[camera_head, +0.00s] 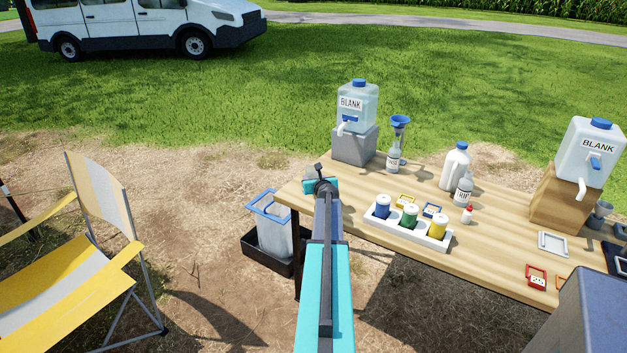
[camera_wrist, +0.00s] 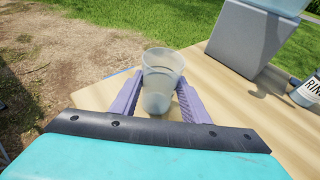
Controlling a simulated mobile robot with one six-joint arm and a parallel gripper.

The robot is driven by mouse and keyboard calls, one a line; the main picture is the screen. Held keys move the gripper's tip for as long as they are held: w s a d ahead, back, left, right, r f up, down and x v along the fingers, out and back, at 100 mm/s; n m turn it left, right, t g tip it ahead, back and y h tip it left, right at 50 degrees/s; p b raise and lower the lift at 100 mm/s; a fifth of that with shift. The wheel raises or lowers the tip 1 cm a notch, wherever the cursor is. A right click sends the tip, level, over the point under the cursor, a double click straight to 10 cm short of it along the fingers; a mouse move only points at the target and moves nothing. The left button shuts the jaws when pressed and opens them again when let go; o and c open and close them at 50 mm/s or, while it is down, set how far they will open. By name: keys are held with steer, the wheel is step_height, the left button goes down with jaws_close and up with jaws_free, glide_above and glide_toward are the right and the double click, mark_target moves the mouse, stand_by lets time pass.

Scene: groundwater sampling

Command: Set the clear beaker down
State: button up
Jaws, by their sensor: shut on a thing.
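The clear beaker (camera_wrist: 160,82) is a translucent, roughly upright cup in the wrist view. My gripper (camera_wrist: 155,100) is shut on it, with one purple finger on each side. The beaker is over the left end of the wooden table (camera_wrist: 225,108). I cannot tell whether its base touches the table top. In the head view, my gripper (camera_head: 320,180) is at the table's left end, and my arm hides most of it and the beaker.
A grey block (camera_head: 355,146) bearing a BLANK container (camera_head: 358,112) stands just beyond my gripper. A white tray (camera_head: 398,236) with several capped bottles is to the right. A RINSE bottle (camera_head: 393,158) stands near the block. A black bin (camera_head: 268,262) is on the ground to the left.

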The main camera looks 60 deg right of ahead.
steer(key=shift+f, duration=0.15)
steer(key=o, duration=1.1)
steer(key=shift+r, duration=0.2)
steer(key=v, duration=1.2)
steer(key=shift+b, duration=0.35)
steer(key=shift+f, duration=0.1)
